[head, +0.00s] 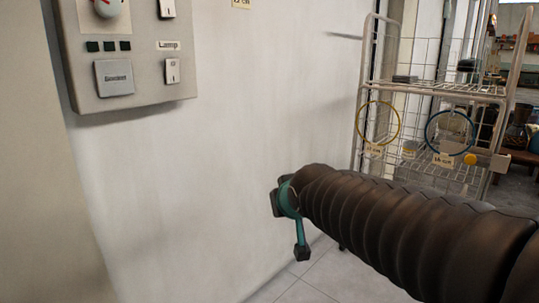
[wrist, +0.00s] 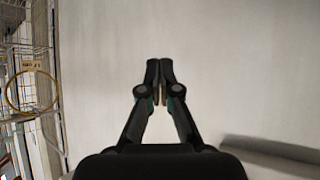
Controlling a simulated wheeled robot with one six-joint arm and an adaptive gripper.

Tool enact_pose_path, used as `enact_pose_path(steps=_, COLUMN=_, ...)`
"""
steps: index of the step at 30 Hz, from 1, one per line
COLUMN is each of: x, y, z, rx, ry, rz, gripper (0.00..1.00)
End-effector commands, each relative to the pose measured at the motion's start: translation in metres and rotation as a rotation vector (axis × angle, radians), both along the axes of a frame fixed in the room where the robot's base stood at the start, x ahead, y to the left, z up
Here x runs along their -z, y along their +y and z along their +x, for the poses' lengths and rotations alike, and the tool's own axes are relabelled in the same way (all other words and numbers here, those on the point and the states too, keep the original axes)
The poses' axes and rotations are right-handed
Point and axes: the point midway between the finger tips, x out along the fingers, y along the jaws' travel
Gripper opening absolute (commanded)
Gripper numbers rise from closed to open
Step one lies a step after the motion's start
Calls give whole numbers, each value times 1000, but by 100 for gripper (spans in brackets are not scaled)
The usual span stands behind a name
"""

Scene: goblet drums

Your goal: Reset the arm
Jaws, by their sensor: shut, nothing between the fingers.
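My gripper (wrist: 159,85) is shut in the wrist view, its two fingertips together with nothing between them, in front of a plain pale wall (wrist: 225,60). In the head view my arm, in a dark ribbed sleeve, reaches in from the lower right. Part of my gripper shows at its far end near the wall, with a teal piece and a dark tip hanging down. The fingertips are mostly hidden there.
A grey control panel (head: 140,92) with a "Lamp" label and switches is on the wall at upper left. A wire rack cart (head: 432,92) with a yellow ring (head: 362,135) and a blue ring (head: 427,143) stands at right. Tiled floor (head: 312,283) shows below.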

Motion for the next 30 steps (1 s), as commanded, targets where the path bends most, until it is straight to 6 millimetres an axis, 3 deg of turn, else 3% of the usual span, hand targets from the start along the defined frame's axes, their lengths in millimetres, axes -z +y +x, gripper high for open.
enact_pose_path(steps=1, x=10, y=-18, z=-25, rx=21, ry=81, rz=-27, gripper=0)
enact_pose_path(steps=6, x=51, y=-68, z=-115, rx=80, ry=353, rz=-91, gripper=0)
enact_pose_path(steps=9, x=64, y=-92, z=-173, rx=121, ry=485, rz=-96, gripper=0)
enact_pose_path(steps=12, x=67, y=-109, z=-213, rx=169, ry=547, rz=-76, gripper=0)
enact_pose_path(steps=16, x=56, y=-123, z=-234, rx=222, ry=516, rz=-46, gripper=0)
enact_pose_path(steps=21, x=34, y=-134, z=-239, rx=267, ry=464, rz=-27, gripper=0)
enact_pose_path(steps=30, x=34, y=-136, z=-238, rx=277, ry=463, rz=-25, gripper=0)
